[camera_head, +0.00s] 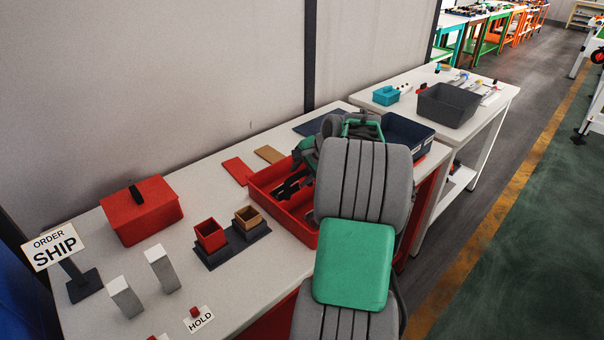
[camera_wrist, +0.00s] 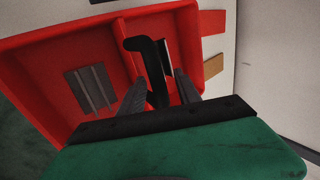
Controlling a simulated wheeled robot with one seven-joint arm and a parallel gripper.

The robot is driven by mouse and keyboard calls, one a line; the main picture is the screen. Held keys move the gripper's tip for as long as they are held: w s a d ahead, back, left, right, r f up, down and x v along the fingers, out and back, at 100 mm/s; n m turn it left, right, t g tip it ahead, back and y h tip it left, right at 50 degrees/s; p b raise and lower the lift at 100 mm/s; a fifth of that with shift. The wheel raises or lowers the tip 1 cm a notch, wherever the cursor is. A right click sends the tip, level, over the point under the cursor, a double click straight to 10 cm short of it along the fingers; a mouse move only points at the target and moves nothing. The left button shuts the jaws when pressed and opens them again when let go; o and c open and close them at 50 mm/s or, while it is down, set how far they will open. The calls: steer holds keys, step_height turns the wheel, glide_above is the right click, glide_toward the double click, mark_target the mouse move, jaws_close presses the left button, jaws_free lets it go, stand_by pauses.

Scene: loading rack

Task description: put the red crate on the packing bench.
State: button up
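The red crate (camera_head: 283,222) is on the near white bench (camera_head: 225,160) in the head view, partly hidden behind my arm. In the wrist view the red crate (camera_wrist: 45,70) fills the upper left, with an inner divider, a grey ribbed piece (camera_wrist: 91,88) inside and a dark hooked handle (camera_wrist: 150,58). My gripper (camera_wrist: 161,80) is over the crate, its two grey fingers apart on either side of the handle. I see gaps between the fingers and handle. The tips' depth relative to the handle is hard to judge.
A red box (camera_head: 140,213), small bins (camera_head: 210,235), grey blocks (camera_head: 160,268), a SHIP sign (camera_head: 55,247) and a HOLD card (camera_head: 200,320) stand left. A dark blue bin (camera_head: 407,135) stands behind my arm. A farther bench (camera_head: 480,118) carries a grey bin (camera_head: 447,106).

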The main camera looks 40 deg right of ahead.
steer(key=shift+r, duration=0.1)
steer(key=v, duration=1.2)
steer(key=a+f+n+g, duration=0.25)
steer(key=a+n, duration=0.75)
steer(key=a, duration=1.6)
steer(key=s+a+f+n, duration=0.6)
steer(key=s+a+n, duration=0.2)
steer(key=s, duration=0.3)
steer(key=shift+a+f+g, duration=0.25)
steer(key=shift+a+g, duration=0.1)
steer(key=shift+a, duration=0.55)
